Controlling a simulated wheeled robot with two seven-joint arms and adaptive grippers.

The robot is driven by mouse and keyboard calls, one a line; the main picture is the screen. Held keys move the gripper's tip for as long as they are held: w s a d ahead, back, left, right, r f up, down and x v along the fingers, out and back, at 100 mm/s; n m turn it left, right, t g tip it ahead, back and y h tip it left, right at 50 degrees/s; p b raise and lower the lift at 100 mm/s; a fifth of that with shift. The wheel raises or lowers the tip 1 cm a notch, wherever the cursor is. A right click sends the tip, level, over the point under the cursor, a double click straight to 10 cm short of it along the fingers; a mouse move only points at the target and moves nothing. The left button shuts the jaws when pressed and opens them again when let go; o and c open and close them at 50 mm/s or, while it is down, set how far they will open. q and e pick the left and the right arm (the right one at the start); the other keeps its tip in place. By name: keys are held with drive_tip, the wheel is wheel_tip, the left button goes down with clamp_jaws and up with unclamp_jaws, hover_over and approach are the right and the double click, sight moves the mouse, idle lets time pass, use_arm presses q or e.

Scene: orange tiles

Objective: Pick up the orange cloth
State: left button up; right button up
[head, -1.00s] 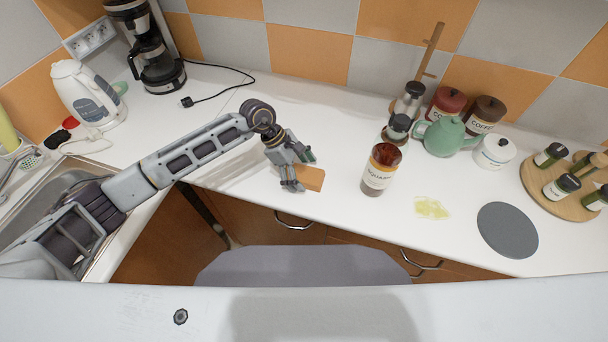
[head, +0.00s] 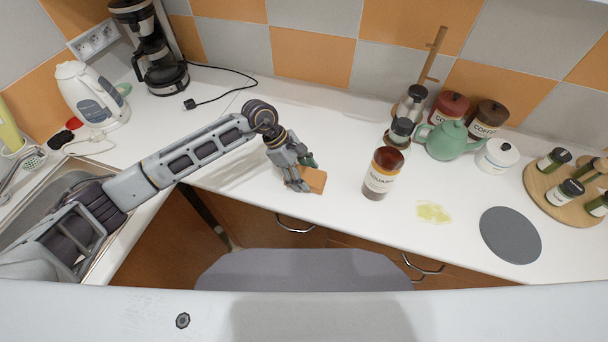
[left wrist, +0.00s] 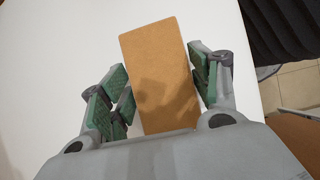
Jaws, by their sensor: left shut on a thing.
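The orange cloth (head: 315,180) is a flat, folded-looking rectangle near the front edge of the white counter. In the left wrist view the cloth (left wrist: 160,75) lies lengthwise between the green finger pads. My left gripper (head: 300,173) is shut on the cloth, with a finger on each side of it; the left wrist view shows the gripper (left wrist: 160,95) from behind. I cannot tell whether the cloth is clear of the counter. My right gripper is not in view.
A brown labelled bottle (head: 382,173) stands just right of the cloth. A yellow spill (head: 433,213) and a grey round mat (head: 510,235) lie farther right. A green teapot (head: 447,140) and jars stand behind. The counter (head: 300,110) behind the gripper is clear.

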sight(304, 175)
use_arm(q)
wheel_tip(304, 175, up, 9)
drive_tip(key=shift+r+b, duration=0.2)
drive_tip(key=shift+b, duration=0.75)
drive_tip(key=o, duration=0.4)
drive_tip(key=c, duration=0.3)
